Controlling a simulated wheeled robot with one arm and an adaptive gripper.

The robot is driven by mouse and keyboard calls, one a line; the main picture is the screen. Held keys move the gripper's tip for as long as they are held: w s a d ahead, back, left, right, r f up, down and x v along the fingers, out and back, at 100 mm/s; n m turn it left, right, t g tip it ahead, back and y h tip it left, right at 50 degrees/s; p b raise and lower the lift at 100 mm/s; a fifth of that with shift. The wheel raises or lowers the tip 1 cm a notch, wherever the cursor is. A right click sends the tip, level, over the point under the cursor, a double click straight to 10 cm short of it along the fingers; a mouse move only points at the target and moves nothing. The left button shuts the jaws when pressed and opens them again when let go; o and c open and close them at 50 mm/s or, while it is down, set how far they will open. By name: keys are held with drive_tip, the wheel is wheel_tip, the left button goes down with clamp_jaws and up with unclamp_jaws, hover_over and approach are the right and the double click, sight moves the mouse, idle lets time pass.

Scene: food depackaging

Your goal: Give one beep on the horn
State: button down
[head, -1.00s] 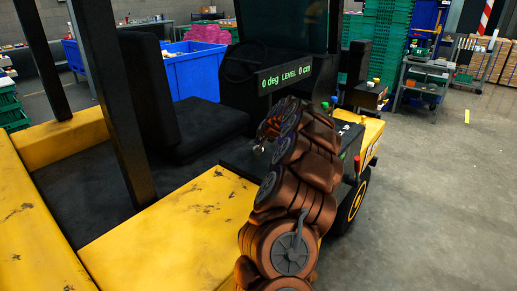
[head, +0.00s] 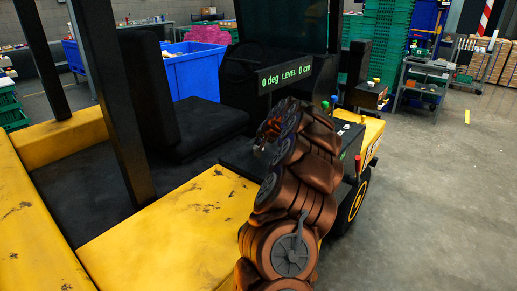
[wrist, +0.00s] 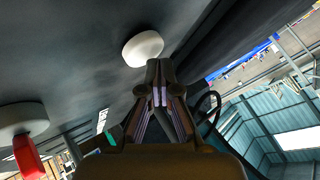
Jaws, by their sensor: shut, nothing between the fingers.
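My gripper (wrist: 158,92) shows in the wrist view with its two fingers together and nothing between them. A pale round button or knob (wrist: 143,48) is just beyond and slightly left of the fingertips on a dark surface. The picture does not show clearly whether they touch. I cannot tell for certain that this is the horn. A red knob (wrist: 28,158) with a pale round base (wrist: 22,121) is at the lower left of the wrist view. In the head view my arm stands in front of the vehicle's console, and the fingertips are not clearly visible.
The yellow and black vehicle (head: 165,225) fills the left of the head view. Its display (head: 285,75) reads 0 deg, LEVEL, 0 cm. A blue bin (head: 190,72) is behind. Open floor (head: 440,200) lies right.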

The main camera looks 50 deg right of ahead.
drive_tip(key=shift+f+b, duration=0.35)
drive_tip(key=shift+f, duration=0.15)
idle(0.9)
drive_tip(key=shift+r, duration=0.9)
drive_tip(key=shift+r+p, duration=0.7)
drive_tip(key=shift+r, duration=1.8)
